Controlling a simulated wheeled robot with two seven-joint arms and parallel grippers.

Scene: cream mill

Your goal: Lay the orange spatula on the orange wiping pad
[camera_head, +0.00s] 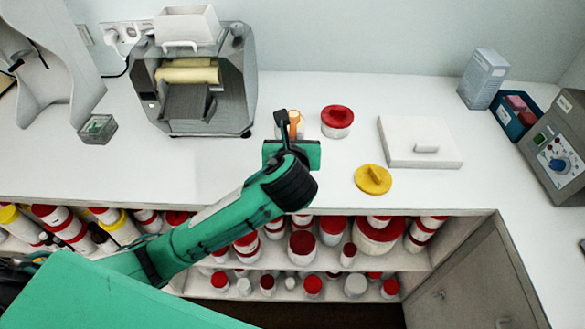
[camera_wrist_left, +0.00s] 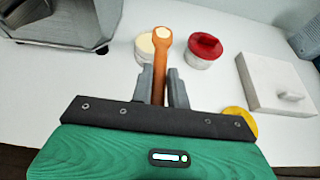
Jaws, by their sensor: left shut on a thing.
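My left gripper (camera_head: 287,128) is above the white counter, shut on the orange spatula (camera_head: 295,118). In the left wrist view the spatula (camera_wrist_left: 160,70) stands between the two grey fingers (camera_wrist_left: 160,85), with its rounded, pale-tipped end pointing away. A small white jar (camera_wrist_left: 145,47) is directly behind it, partly hidden by the spatula. I cannot tell whether the spatula touches the jar. I see no orange wiping pad that I can make out in either view. My right gripper is not in view.
A red-lidded jar (camera_head: 337,121), a yellow round lid (camera_head: 373,179) and a white slab with a handle (camera_head: 418,142) lie to the right. A grey roller mill (camera_head: 200,85) stands at left. Shelves of jars (camera_head: 302,244) are below the counter.

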